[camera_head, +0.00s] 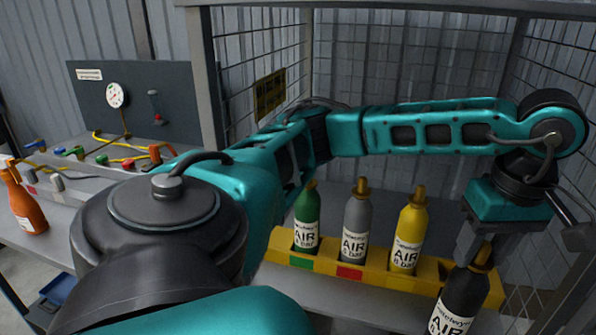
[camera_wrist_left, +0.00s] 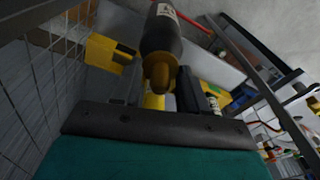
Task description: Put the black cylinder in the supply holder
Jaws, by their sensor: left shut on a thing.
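The black cylinder (camera_head: 456,305) has a white AIR label and a brass top, and hangs slightly tilted at the lower right of the head view. My left gripper (camera_head: 481,250) is shut on its top end. The wrist view shows the cylinder (camera_wrist_left: 162,38) between the fingers of the left gripper (camera_wrist_left: 163,92). The supply holder (camera_head: 320,267) is a yellow rack with coloured patches on its front. Green (camera_head: 306,222), grey (camera_head: 356,228) and yellow (camera_head: 408,238) cylinders stand in it. The black cylinder overlaps the holder's right end in the head view, so I cannot tell whether they touch. My right gripper is not in view.
Wire mesh panels (camera_head: 410,45) enclose the holder's bay at the back and sides. A bench at left carries an orange bottle (camera_head: 24,205), hoses and fittings, with a gauge panel (camera_head: 133,100) behind. My left arm crosses in front of the bay.

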